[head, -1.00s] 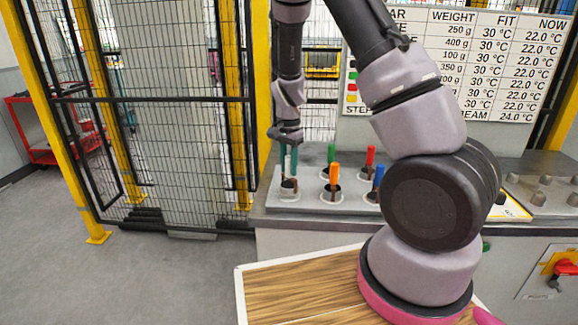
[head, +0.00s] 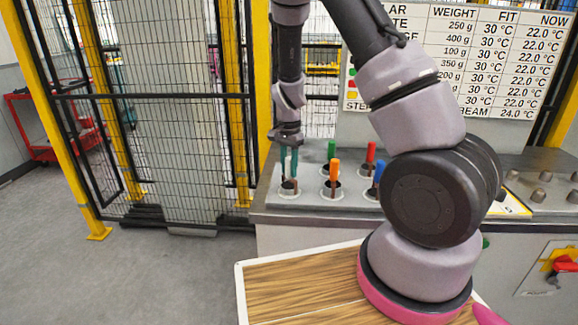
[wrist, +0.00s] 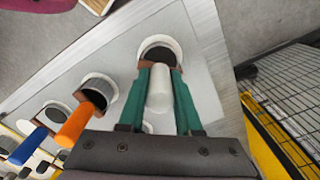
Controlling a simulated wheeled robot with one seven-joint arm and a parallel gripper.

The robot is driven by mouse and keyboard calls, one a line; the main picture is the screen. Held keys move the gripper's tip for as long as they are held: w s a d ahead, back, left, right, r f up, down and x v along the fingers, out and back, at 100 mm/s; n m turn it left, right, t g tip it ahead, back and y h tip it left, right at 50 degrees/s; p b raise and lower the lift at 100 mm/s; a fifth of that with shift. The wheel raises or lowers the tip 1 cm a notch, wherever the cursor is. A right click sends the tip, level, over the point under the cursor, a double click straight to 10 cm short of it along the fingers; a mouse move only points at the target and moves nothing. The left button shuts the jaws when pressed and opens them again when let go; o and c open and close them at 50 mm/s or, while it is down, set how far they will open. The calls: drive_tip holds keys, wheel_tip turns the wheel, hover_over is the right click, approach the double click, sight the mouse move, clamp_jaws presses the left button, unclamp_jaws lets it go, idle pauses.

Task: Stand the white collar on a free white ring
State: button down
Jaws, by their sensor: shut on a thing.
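The white collar shows in the wrist view as a white grip (wrist: 158,90) with a dark brown part beyond it. My gripper (wrist: 159,84) has green fingers shut on the white grip. A white ring (wrist: 160,41) with a dark opening lies right at the collar's far end in the wrist view. In the head view, my gripper (head: 288,162) points down over this front left ring (head: 286,193), with dark brown material at its mouth. I cannot tell whether the collar rests on the ring or hangs just above it.
Other rings on the grey bench top (head: 310,200) carry collars with orange (head: 334,172), green (head: 331,150), red (head: 371,153) and blue (head: 378,173) grips, close on the right. A mesh fence (head: 165,120) stands left. A wooden table (head: 290,290) is in front.

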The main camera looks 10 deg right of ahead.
drive_tip(key=c, duration=0.5)
unclamp_jaws()
wheel_tip(320, 180, up, 11)
drive_tip(key=shift+f, duration=0.1)
